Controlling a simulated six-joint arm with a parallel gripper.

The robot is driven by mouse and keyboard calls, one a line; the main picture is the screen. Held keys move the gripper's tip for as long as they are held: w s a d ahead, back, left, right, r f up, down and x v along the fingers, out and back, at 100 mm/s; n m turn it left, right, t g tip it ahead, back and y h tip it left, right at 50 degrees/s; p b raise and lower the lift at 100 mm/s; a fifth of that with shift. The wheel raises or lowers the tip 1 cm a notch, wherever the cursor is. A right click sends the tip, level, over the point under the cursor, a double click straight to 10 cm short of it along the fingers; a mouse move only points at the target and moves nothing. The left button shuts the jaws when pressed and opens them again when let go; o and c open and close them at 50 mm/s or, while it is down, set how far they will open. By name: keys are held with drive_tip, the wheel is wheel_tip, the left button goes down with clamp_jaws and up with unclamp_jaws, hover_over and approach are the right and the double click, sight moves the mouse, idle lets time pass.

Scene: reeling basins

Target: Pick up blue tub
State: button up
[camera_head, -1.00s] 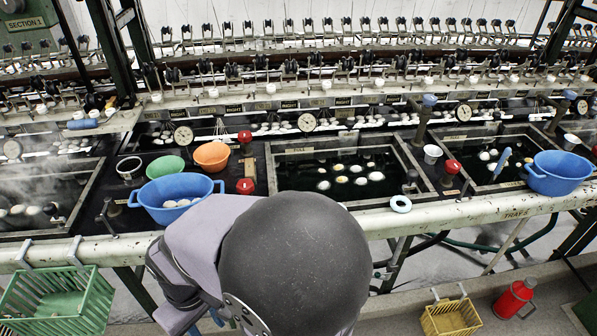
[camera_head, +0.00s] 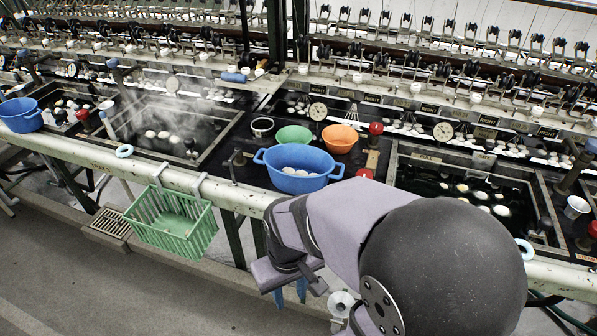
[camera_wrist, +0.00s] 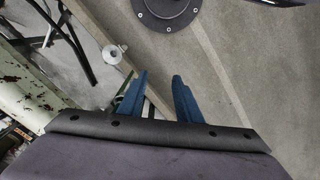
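A blue tub (camera_head: 297,184) with two side handles stands on the dark bench top in the middle of the head view, with pale cocoons inside. A second blue tub (camera_head: 22,124) stands at the far left of the bench. My gripper (camera_head: 290,292) hangs in front of the bench, below its pale front rail, apart from both tubs. Its two blue fingers are spread with nothing between them in the wrist view (camera_wrist: 159,97), which looks down at the floor. Neither tub can be made out in the wrist view.
A green bowl (camera_head: 294,135) and an orange bowl (camera_head: 340,138) stand right behind the middle tub. A red-topped knob (camera_head: 376,128) is to their right. A green basket (camera_head: 172,222) hangs on the pale rail (camera_head: 120,160). Water basins flank the middle tub.

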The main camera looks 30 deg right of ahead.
idle(0.4)
drive_tip(key=w+a+m+t+b, duration=0.1)
drive_tip(key=w+a+m+t, duration=0.15)
drive_tip(key=w, duration=0.45)
drive_tip(key=w+a+m+t+b, duration=0.1)
drive_tip(key=w+t, duration=0.2)
drive_tip(key=w, duration=0.4)
drive_tip(key=w+r+m+t+h+b, duration=0.25)
drive_tip(key=w+r+m+t, duration=0.4)
drive_tip(key=w, duration=0.45)
drive_tip(key=w+r+m+t+h+b, duration=0.1)
drive_tip(key=w+r+m+t+b, duration=0.2)
drive_tip(key=w+r+m+t, duration=0.55)
drive_tip(key=m+g+h+b, duration=0.3)
drive_tip(key=m+g+h, duration=0.25)
drive_tip(key=h, duration=0.25)
approach(255, 161)
drive_tip(key=w, duration=0.1)
drive_tip(key=w+r, duration=0.1)
drive_tip(key=w+d, duration=0.1)
drive_tip(key=shift+r+g+y, duration=0.2)
drive_tip(key=shift+g+y, duration=0.05)
drive_tip(key=shift+g, duration=0.15)
drive_tip(key=shift+s+f, duration=0.2)
drive_tip(key=shift+f, duration=0.1)
drive_tip(key=shift+d+p+x, duration=0.25)
drive_tip(key=shift+p+x, duration=0.45)
drive_tip(key=shift+x, duration=3.05)
drive_tip(key=shift+s+f, duration=0.15)
drive_tip(key=shift+s, duration=0.05)
